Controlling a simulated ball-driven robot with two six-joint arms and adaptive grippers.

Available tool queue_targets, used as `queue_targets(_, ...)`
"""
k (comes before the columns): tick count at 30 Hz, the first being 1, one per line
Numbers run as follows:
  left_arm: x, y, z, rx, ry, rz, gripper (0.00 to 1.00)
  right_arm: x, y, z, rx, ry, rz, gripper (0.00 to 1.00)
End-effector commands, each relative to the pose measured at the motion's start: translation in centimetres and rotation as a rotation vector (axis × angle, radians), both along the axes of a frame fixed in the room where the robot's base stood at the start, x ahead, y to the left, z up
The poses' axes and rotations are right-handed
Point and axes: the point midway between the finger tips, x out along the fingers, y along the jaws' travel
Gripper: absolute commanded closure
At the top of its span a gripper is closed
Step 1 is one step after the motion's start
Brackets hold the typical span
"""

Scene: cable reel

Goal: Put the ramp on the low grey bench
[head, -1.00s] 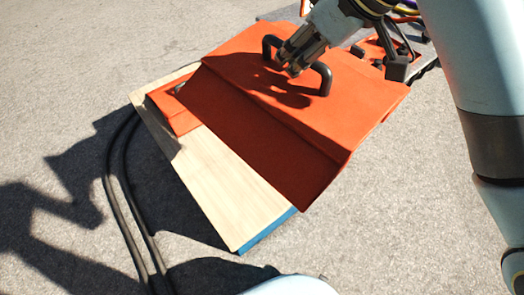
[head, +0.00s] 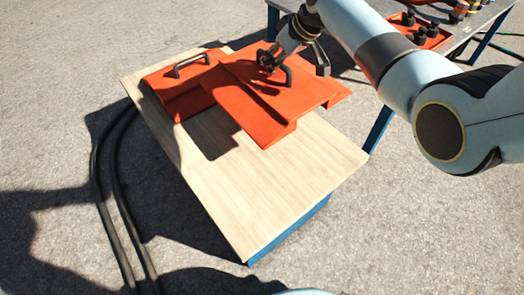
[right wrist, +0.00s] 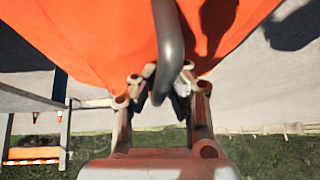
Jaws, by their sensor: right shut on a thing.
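The held orange ramp (head: 272,100) is a folded plate with a black handle (head: 287,76). My right gripper (head: 268,62) is shut on that handle; the right wrist view shows the handle (right wrist: 168,50) between its fingers. The ramp hangs over the back right part of a wooden-topped table (head: 270,185) and casts a shadow on it. A second orange ramp (head: 178,98) with its own handle lies on the table's back left, partly behind the held one. A grey-topped bench (head: 482,22) with blue legs shows at top right. My left gripper is out of view.
An orange tray (head: 432,38) with black parts sits on the grey top. Black cables (head: 110,200) lie on the ground left of the wooden table. The front of the wooden top is clear. The right wrist view shows a striped barrier (right wrist: 33,154).

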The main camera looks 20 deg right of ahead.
Motion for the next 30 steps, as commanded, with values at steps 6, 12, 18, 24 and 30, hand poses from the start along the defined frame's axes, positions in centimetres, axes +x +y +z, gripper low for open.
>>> queue_targets(6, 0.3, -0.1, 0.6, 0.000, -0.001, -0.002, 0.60, 0.4, 0.3, -0.5, 0.002, -0.007, -0.001, 1.00)
queue_targets(12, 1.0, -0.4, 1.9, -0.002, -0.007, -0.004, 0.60, -2.5, 2.0, -2.8, 0.004, -0.002, -0.001, 1.00)
queue_targets(18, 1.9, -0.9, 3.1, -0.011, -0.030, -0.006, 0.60, -6.1, 4.3, -5.3, 0.004, -0.002, -0.001, 1.00)
queue_targets(24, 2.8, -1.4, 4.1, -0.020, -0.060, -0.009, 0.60, -8.5, 5.9, -7.0, 0.003, -0.004, -0.002, 1.00)
queue_targets(30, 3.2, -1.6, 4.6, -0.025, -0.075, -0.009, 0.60, -9.2, 6.3, -7.5, 0.002, -0.007, -0.002, 1.00)
